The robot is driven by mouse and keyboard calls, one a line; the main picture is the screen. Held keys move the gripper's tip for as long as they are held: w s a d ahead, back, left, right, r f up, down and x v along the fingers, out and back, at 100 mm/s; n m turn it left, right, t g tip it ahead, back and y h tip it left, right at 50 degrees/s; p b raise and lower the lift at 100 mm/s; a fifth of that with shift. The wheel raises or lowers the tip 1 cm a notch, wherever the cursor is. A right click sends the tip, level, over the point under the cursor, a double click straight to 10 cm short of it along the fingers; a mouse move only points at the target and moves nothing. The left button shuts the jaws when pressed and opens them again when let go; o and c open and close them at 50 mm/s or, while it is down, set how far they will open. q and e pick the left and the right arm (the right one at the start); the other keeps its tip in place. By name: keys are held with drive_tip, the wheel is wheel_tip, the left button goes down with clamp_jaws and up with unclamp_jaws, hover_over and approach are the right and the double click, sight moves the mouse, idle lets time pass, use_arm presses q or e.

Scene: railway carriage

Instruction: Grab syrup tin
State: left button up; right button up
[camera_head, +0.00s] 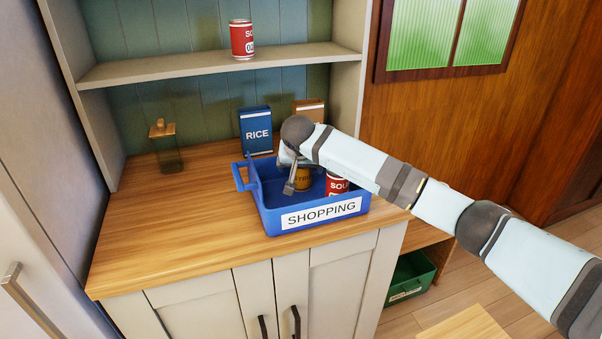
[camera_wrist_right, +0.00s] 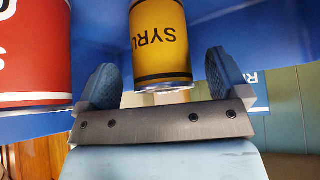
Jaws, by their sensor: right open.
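The syrup tin (camera_wrist_right: 160,42) is yellow with dark bands and lettering. In the head view the tin (camera_head: 302,181) stands inside the blue shopping basket (camera_head: 284,221), partly hidden by my right arm and gripper. My right gripper (camera_head: 291,178) reaches into the basket beside the tin. In the right wrist view the two fingers of the gripper (camera_wrist_right: 160,80) are apart, with the tin's end between or just beyond their tips; I cannot tell if either touches it. My left gripper is not in view.
A red soup tin (camera_head: 337,185) stands in the basket close to the syrup tin. A blue rice box (camera_head: 256,130) and a brown box (camera_head: 309,112) stand behind. A glass jar (camera_head: 166,150) is at left. Another soup tin (camera_head: 241,39) sits on the shelf. The counter's left front is clear.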

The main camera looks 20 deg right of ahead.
drive_tip(key=shift+x, duration=0.85)
drive_tip(key=shift+c, duration=0.4)
